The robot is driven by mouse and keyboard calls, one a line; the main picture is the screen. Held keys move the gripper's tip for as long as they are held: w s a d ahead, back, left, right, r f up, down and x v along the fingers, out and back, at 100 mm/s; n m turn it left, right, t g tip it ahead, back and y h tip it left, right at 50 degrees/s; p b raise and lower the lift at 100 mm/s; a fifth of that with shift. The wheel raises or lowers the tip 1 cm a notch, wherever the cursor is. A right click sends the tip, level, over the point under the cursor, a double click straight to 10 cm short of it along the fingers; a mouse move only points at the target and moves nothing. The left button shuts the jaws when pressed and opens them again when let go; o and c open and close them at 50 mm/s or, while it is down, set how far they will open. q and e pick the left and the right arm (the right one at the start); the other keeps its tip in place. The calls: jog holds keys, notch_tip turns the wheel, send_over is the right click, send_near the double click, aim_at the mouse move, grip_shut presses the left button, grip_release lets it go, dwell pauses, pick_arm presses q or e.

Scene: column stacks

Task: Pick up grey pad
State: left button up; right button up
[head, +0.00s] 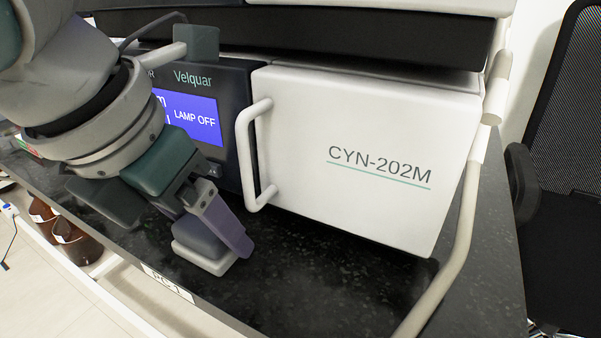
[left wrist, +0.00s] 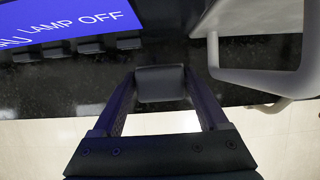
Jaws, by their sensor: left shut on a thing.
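The grey pad (head: 197,236) is a small block with a darker grey top and a paler lower part, at the front of the black bench top in the head view. My left gripper (head: 222,244) comes down over it from the upper left and is shut on it. In the left wrist view the grey pad (left wrist: 160,82) sits between the two fingertips of my left gripper (left wrist: 158,95). I cannot tell whether the pad touches the bench. My right gripper is not in view.
A white unit (head: 365,160) marked CYN-202M, with a white handle (head: 243,155), stands just right of the gripper. A blue LAMP OFF screen (head: 193,118) is behind. The black bench (head: 300,260) is clear in front. Brown bottles (head: 75,245) stand below at left.

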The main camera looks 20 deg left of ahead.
aim_at(200, 226)
pick_arm(q)
jog(key=shift+s+r+p, duration=0.2)
jog(key=shift+r+p, duration=0.25)
jog(key=shift+r, duration=0.1)
notch_tip(200, 226, up, 7)
jog(key=p, duration=0.3)
jog(key=shift+f, duration=0.15)
jog(key=s+a+p, duration=0.1)
jog(key=s+p, duration=1.1)
jog(key=s, duration=0.7)
jog(key=shift+s+a+f, duration=0.25)
jog(key=shift+s+f, duration=0.05)
jog(key=shift+f, duration=0.1)
